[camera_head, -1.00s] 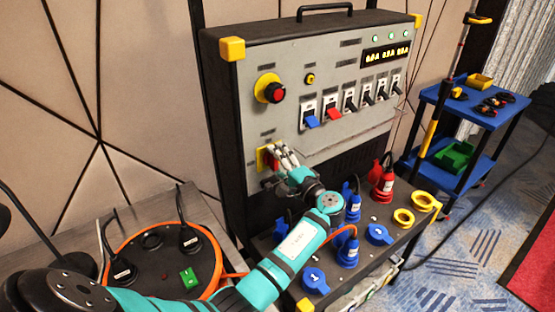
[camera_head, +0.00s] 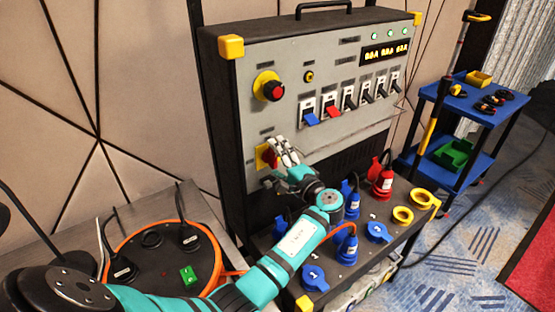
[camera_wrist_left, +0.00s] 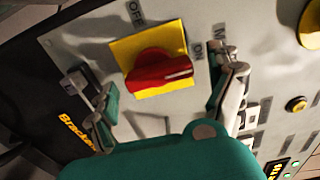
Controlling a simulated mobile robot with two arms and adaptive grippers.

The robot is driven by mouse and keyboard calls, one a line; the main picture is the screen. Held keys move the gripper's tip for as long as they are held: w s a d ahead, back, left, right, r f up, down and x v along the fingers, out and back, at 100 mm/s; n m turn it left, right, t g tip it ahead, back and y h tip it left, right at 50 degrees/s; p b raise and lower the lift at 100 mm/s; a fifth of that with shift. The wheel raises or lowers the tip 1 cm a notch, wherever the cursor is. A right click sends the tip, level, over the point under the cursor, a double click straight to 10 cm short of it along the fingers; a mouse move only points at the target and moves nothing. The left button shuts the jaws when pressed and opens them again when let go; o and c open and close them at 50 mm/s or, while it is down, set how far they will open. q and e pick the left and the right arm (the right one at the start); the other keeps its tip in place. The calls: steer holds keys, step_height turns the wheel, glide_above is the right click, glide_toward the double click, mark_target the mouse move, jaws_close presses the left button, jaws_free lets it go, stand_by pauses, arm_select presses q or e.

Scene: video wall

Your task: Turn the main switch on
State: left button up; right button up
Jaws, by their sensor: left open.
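The main switch (camera_head: 268,157) is a red rotary knob on a yellow plate at the lower left of the grey panel. It shows large in the left wrist view (camera_wrist_left: 160,70), with OFF and ON labels by the plate. The white mark on the knob lies at its right end, near the side with the ON label. My left gripper (camera_head: 286,152) is open just right of the knob in the head view. In the left wrist view its fingers (camera_wrist_left: 168,105) are spread to either side of the knob, apart from it. My right gripper is not in view.
A red emergency button (camera_head: 273,91) and a row of breakers (camera_head: 348,98) sit higher on the panel. Blue and red plugs (camera_head: 384,180) stand on the ledge below. An orange cable reel (camera_head: 155,270) is at left, a blue cart (camera_head: 465,135) at right.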

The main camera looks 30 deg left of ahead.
arm_select(q)
steer(key=v, duration=1.2)
